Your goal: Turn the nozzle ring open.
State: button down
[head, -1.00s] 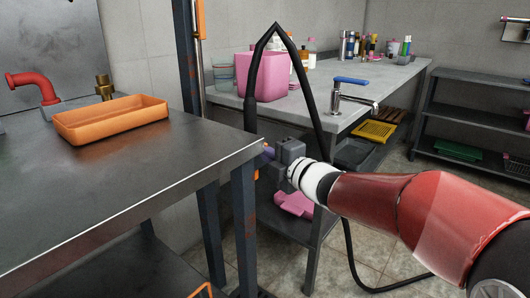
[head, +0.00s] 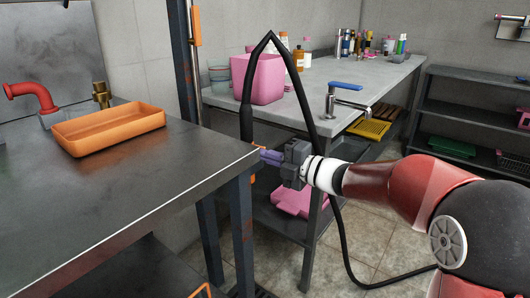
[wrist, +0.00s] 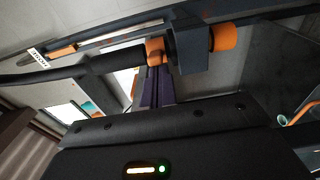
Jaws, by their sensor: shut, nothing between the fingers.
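A black hose (head: 246,122) drops to a nozzle at the corner of the steel table. In the wrist view the hose (wrist: 95,68) leads into an orange ring (wrist: 155,50), then a dark bracket (wrist: 187,50). A second orange part (wrist: 222,37) sticks out beyond the bracket; I cannot tell which orange part is the nozzle ring. My gripper (head: 262,155) is shut and empty, its purple fingers pointing at the nozzle. In the wrist view the fingertips (wrist: 152,72) are just below the first orange ring; contact is unclear. In the head view the table corner partly hides the nozzle.
The steel table (head: 150,180) fills the left, with an orange tray (head: 110,128) on it. Behind my gripper is a grey counter (head: 345,75) with a pink bin (head: 258,78) and a tap (head: 345,95). The hose loops down to the floor on the right.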

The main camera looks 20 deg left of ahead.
jog(key=w+n+g, duration=0.2)
jog(key=w+g, duration=0.2)
jog(key=w, duration=0.2)
jog(key=shift+n+y+p, duration=0.3)
jog(key=shift+n+y, duration=0.1)
jog(key=shift+w, duration=0.2)
dwell(0.6)
